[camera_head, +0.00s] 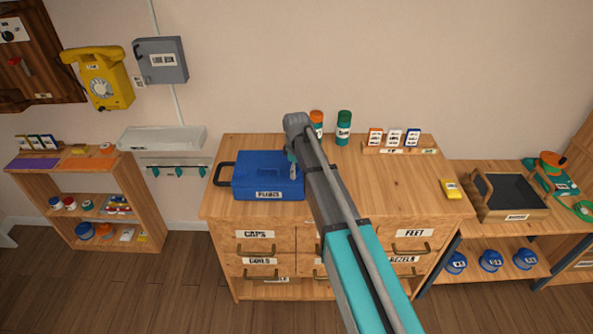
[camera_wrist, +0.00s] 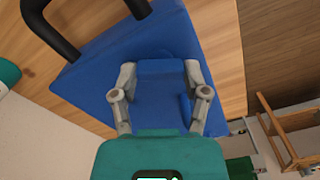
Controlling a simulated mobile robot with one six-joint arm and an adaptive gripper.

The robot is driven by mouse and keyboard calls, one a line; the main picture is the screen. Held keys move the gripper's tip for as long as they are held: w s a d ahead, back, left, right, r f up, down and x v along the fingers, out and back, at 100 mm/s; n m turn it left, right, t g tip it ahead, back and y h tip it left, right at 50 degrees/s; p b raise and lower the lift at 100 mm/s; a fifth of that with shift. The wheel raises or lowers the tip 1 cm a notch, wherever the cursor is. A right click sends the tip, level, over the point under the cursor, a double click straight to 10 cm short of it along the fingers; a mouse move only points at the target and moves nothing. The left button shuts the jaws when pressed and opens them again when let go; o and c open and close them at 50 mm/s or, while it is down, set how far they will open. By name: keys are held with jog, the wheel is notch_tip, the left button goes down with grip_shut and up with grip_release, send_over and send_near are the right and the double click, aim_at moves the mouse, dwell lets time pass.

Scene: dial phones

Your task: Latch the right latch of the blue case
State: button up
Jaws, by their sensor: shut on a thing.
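The blue case (camera_head: 262,176) lies on top of the wooden dresser, with its black handle (camera_head: 222,173) on the left and a white label on its front. My gripper (camera_head: 291,157) is at the right end of the case, partly hidden by my own arm. In the wrist view, the blue case (camera_wrist: 105,85) fills the middle, with the handle (camera_wrist: 85,25) at the top left. My gripper (camera_wrist: 160,78) has its two grey fingers on either side of a raised blue block, which looks like the latch (camera_wrist: 160,70). Whether the latch is fastened cannot be told.
Two bottles with an orange cap (camera_head: 316,117) and a green cap (camera_head: 344,115) stand behind my arm. A small card rack (camera_head: 400,150) and a yellow box (camera_head: 451,189) are to the right. The dresser top (camera_head: 385,190) between them is clear.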

jog(key=m, duration=1.2)
jog(key=shift+m, duration=0.4)
jog(key=o, duration=1.2)
jog(key=shift+c, duration=0.2)
jog(key=shift+n, duration=0.4)
